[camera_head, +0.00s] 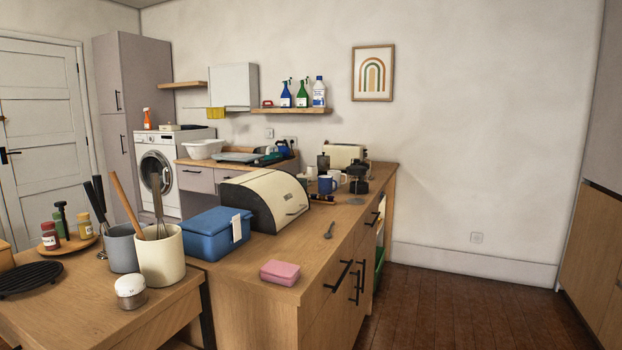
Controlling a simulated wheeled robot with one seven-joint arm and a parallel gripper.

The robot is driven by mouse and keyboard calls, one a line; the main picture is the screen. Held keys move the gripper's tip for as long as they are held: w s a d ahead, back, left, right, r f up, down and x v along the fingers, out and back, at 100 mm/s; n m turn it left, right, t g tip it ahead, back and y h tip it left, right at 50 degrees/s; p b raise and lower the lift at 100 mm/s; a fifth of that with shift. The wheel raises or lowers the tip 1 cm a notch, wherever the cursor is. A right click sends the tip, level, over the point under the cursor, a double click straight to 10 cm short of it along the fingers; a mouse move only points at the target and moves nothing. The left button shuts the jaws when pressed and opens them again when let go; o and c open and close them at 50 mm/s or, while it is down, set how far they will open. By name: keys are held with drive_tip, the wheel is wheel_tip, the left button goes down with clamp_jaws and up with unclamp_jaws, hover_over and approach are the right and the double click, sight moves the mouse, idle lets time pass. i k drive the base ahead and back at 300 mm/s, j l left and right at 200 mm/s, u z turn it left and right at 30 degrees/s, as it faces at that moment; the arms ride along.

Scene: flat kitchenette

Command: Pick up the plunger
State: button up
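No toilet-type plunger shows in the head view. A small dark pot with a knob on top (323,162), possibly a coffee plunger, stands at the far end of the wooden counter (310,255). It is too small to identify surely. It is beside the cream toaster (343,154), behind the blue mug (326,185), which hides its base. A black rounded item (357,172) stands to its right; I cannot tell what it is. My gripper is not in view, so its state and place are hidden.
The cream-and-black bread bin (268,200), blue box (213,233), pink block (280,272) and a spoon (329,230) occupy the counter. Utensil pots (162,255) stand at the near left. Open wooden floor (450,295) lies right of the counter. Drawer handles (338,277) stick out.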

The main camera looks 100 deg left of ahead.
sight(356, 170)
drive_tip(key=u, duration=2.5)
drive_tip(key=z, duration=0.3)
drive_tip(key=i+l+z, duration=0.15)
drive_tip(key=i+z, duration=0.15)
drive_tip(key=i, duration=0.15)
drive_tip(key=i+z, duration=0.25)
drive_tip(key=i, duration=1.5)
drive_tip(key=i+l, duration=0.1)
drive_tip(key=i, duration=1.25)
drive_tip(key=i+u, duration=0.1)
drive_tip(key=i, duration=1.25)
drive_tip(key=u, duration=0.45)
drive_tip(key=i+l+u, duration=0.1)
drive_tip(key=u, duration=0.35)
drive_tip(key=i+l+u, duration=0.1)
drive_tip(key=u, duration=0.75)
